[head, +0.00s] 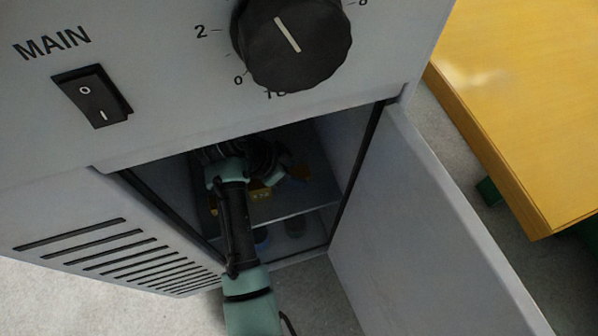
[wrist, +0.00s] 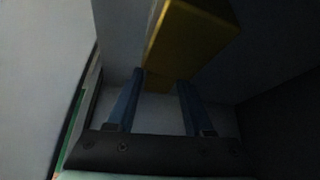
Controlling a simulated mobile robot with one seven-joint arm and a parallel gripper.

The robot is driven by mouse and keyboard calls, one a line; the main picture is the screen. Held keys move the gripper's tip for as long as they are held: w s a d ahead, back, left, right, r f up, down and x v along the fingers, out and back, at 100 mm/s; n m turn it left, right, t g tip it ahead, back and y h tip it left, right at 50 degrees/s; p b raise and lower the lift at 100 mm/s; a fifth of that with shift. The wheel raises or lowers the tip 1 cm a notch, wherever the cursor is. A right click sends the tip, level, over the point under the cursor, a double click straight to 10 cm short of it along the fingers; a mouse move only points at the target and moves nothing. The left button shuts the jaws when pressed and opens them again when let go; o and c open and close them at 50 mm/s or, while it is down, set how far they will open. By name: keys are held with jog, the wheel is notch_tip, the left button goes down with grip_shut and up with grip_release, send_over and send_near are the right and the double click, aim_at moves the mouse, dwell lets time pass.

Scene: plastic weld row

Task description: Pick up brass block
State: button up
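In the wrist view, a yellow, brass-coloured block (wrist: 188,38) fills the upper middle, with its lower end by the fingertips. My gripper (wrist: 159,80) has two blue fingers set apart, with a pale gap between them. I cannot tell whether either finger touches the block. In the head view, my arm reaches into the open compartment of a grey machine, and its wrist hides much of the inside. A yellow item (head: 260,194) shows on the shelf beside my arm; I cannot tell whether it is the same block. The fingers are not clear in that view.
The compartment's shelf (head: 290,209) has dark blue and grey items below it. The open door (head: 420,220) stands on the right. A yellow table (head: 530,90) is beyond it. The compartment is narrow and dark.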

grip_shut()
jog(key=shift+r, duration=0.2)
